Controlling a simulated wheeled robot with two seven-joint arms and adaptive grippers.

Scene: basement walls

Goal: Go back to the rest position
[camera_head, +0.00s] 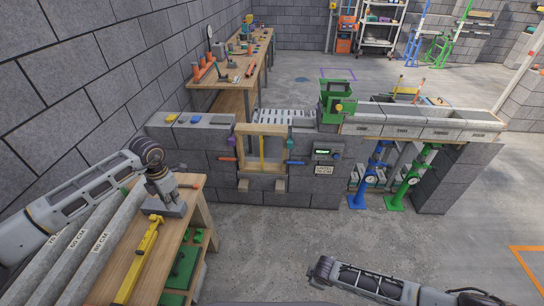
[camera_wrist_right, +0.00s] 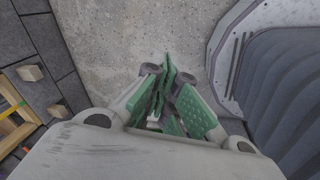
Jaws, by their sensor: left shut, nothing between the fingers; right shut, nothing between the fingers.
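My left arm comes in from the left in the head view. My left gripper (camera_head: 164,192) points down over the wooden bench at the lower left, beside a grey block (camera_head: 153,208). Its fingers are small here and it holds nothing I can make out. My right arm lies low along the bottom edge of the head view, its hand not clear there. In the right wrist view my right gripper (camera_wrist_right: 168,82) has its green-padded fingers together, empty, above the concrete floor.
Ahead stands a grey block wall (camera_head: 220,147) with a wooden frame (camera_head: 262,150), green machine (camera_head: 337,100) and blue and green stands. Floor (camera_head: 290,235) in the middle is clear.

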